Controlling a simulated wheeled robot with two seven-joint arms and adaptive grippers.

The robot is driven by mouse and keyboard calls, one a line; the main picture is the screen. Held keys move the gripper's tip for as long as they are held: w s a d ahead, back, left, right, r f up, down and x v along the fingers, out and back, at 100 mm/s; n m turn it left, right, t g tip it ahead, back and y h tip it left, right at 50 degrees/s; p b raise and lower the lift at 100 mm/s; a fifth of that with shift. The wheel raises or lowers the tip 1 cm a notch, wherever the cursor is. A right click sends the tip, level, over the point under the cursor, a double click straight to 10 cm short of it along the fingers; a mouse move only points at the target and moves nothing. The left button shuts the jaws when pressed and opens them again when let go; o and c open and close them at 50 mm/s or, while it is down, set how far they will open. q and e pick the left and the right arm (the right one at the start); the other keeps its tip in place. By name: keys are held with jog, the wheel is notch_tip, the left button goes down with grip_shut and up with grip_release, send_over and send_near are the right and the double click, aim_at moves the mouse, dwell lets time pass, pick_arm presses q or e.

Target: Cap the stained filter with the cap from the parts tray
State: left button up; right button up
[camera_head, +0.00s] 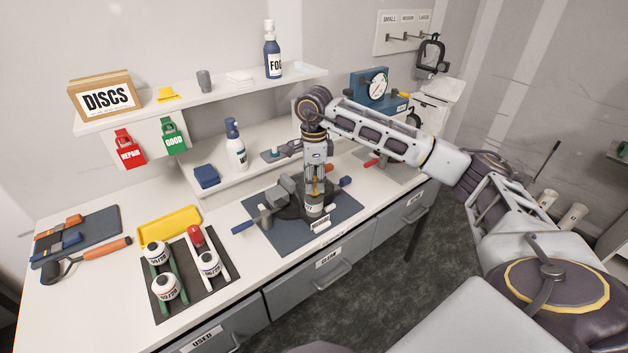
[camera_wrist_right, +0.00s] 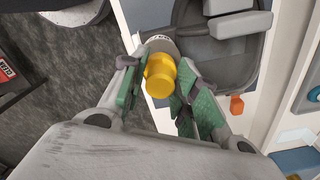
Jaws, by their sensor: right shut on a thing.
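My right gripper (camera_head: 315,192) points down over the dark vise (camera_head: 289,193) on the blue mat. It is shut on a yellow cap (camera_wrist_right: 160,76), which sits between the green finger pads in the right wrist view. A white labelled filter (camera_head: 314,209) stands at the vise directly below the gripper. Its rim (camera_wrist_right: 161,45) shows behind the cap in the wrist view. I cannot tell whether cap and filter touch, and no stain is clear on it. The yellow parts tray (camera_head: 170,227) at the left looks empty. My left gripper is not in view.
Several filters, one of them (camera_head: 166,287) at the front, stand on green and white rails on a dark mat, with a red item (camera_head: 195,236). Blue-handled vise levers (camera_head: 243,227) stick out. A shelf (camera_head: 205,102) runs behind.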

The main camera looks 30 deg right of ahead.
jog(key=shift+f+b, duration=0.65)
jog(key=shift+f, duration=0.35)
jog(key=o, duration=1.2)
jog(key=shift+r, duration=0.15)
jog(key=shift+r, duration=5.85)
